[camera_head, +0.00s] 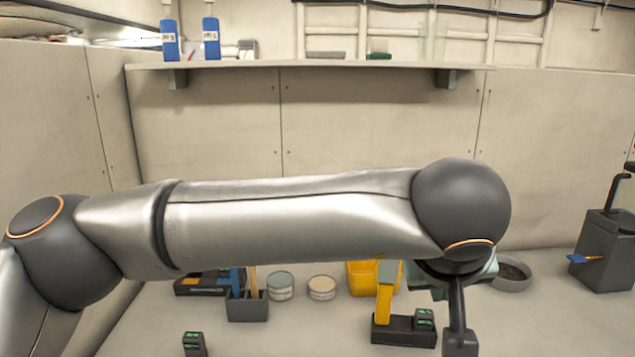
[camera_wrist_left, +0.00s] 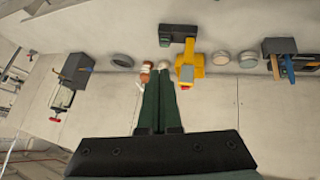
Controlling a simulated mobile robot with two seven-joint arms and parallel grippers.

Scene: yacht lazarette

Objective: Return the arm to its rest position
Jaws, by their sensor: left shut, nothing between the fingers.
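My left arm (camera_head: 290,220) reaches across the head view from the left, its forearm nearly level above the bench. The gripper is above the bench, apart from the objects there as far as I can tell. My right gripper is not in view.
A shelf (camera_head: 330,65) spans the back wall.

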